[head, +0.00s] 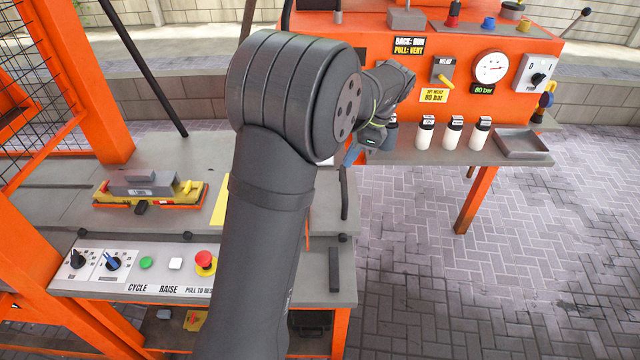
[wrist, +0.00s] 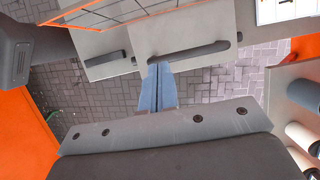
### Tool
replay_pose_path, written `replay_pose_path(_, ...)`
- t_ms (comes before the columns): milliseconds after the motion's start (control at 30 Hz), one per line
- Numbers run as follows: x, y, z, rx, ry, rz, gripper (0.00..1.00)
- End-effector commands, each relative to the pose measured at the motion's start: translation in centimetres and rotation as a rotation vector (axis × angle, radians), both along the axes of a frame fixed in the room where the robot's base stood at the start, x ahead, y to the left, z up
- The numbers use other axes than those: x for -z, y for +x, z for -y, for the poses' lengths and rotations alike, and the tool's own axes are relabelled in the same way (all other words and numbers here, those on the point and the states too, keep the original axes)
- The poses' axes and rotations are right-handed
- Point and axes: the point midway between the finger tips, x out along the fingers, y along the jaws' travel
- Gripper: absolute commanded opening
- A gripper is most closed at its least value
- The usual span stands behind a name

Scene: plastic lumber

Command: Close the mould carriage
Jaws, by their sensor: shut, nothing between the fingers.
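I take the grey plate with a long dark handle bar (wrist: 190,53) in the wrist view to be the mould carriage. In the head view my arm hides most of it; a dark bar (head: 345,194) shows at its right edge. My gripper (wrist: 160,68) has its two blue fingers together and empty. In the wrist view the fingertips are close below the left part of the handle bar; I cannot tell whether they touch. In the head view the gripper (head: 352,155) is partly hidden behind my wrist, between the bench and the orange machine.
A control panel with a red button (head: 204,262) fronts the bench. A grey block on an orange and yellow base (head: 150,190) lies on the bench. The orange machine (head: 450,60) has a shelf with white bottles (head: 453,133) and a tray (head: 522,143). Paved floor lies open at right.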

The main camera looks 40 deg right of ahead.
Motion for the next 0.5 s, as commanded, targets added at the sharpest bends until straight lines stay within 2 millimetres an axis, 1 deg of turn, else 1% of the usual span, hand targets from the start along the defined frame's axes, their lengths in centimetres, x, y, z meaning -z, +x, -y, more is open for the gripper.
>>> replay_pose_path(100,0.9,-0.1,0.3,0.003,0.005,0.012,0.0)
replay_pose_path(167,1.4,0.0,0.2,0.002,0.007,0.012,0.0)
replay_pose_path(267,2.7,0.4,-0.3,0.001,0.007,0.011,0.0)
replay_pose_path(500,7.5,1.8,-1.7,0.001,0.01,0.01,0.0)
